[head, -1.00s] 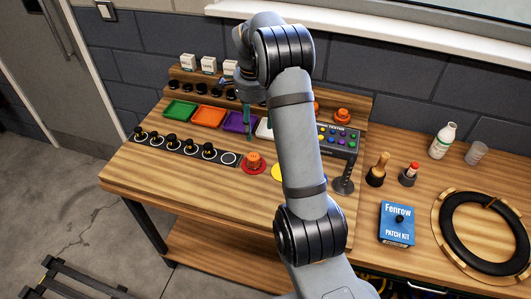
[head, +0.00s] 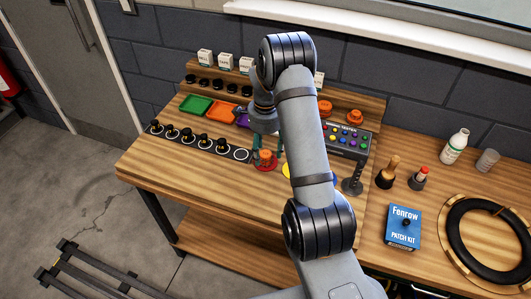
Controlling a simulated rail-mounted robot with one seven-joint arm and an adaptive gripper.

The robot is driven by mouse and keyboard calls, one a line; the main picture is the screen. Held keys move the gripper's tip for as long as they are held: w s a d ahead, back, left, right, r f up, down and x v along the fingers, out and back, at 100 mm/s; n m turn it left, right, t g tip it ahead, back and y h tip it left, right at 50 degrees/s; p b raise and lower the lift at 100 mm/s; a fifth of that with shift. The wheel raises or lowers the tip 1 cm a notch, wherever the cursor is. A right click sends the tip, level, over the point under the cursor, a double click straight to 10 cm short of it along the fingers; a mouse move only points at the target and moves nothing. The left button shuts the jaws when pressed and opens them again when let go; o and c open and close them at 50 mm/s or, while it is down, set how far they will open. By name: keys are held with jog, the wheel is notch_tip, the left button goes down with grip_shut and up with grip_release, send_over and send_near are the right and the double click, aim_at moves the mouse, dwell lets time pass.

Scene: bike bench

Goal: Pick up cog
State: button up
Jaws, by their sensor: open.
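An orange cog-like piece (head: 265,158) sits on a red disc (head: 257,167) at the front middle of the bench. My gripper (head: 269,147) points down over this piece, with its teal fingers spread apart on the left and right. The fingers look very close to the piece, but I cannot tell if they touch it. Two similar orange pieces, one left (head: 325,107) and one right (head: 355,117), stand on the back ledge. My arm hides part of the bench behind it.
A button panel (head: 345,138), a blue patch kit (head: 403,228) and bottles stand right. The front bench area is clear.

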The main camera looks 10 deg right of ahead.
jog(key=shift+f, duration=0.1)
jog(key=shift+c, duration=1.4)
jog(key=c, duration=0.9)
